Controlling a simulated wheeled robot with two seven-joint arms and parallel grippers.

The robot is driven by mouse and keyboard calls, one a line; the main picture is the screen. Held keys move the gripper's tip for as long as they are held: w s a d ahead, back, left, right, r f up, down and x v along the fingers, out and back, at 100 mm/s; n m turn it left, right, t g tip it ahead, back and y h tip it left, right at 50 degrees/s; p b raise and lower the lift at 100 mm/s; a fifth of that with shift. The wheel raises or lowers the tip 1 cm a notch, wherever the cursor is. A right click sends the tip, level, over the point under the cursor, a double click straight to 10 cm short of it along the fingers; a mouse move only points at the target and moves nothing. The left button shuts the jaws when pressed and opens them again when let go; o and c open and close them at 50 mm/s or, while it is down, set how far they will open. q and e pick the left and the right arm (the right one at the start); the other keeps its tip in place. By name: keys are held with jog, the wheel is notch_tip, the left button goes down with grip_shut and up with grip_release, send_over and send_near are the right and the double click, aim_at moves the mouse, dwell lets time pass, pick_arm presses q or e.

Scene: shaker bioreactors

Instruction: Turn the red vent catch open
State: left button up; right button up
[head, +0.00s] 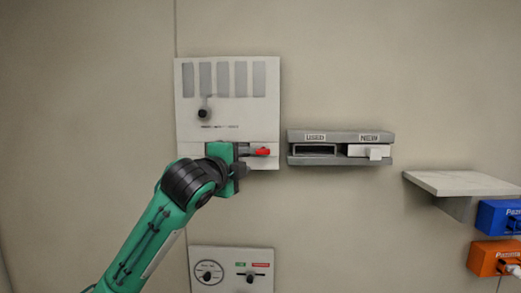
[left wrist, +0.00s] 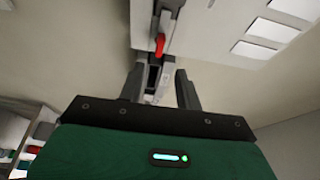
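The red vent catch (head: 262,152) sits at the lower right of a white wall panel (head: 255,112). It lies about level in the head view. In the left wrist view the red catch (left wrist: 160,45) shows just beyond my gripper's fingers. My left gripper (head: 240,172) is in front of the panel's lower edge, just left of the catch. Its two fingers (left wrist: 160,88) stand apart in the left wrist view, with nothing clearly held between them. Whether a finger touches the catch cannot be told. My right gripper is in neither view.
A grey holder (head: 340,136) marked USED and NEW is on the wall to the right, with a white block (head: 368,151) in its NEW slot. A shelf (head: 460,183) and blue (head: 499,217) and orange (head: 494,257) boxes are farther right. A dial panel (head: 232,285) is below.

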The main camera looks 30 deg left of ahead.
aim_at(262, 153)
pick_arm(q)
jog(key=w+p, duration=0.1)
jog(key=w, duration=0.2)
jog(key=w+a+p, duration=0.1)
jog(key=w+p, duration=0.1)
jog(key=w, duration=0.1)
jog(key=w+p, duration=0.1)
jog(key=w, duration=0.2)
jog(key=shift+w+a+r, duration=0.1)
jog(key=shift+w+a, duration=0.2)
jog(key=shift+w, duration=0.35)
grip_shut()
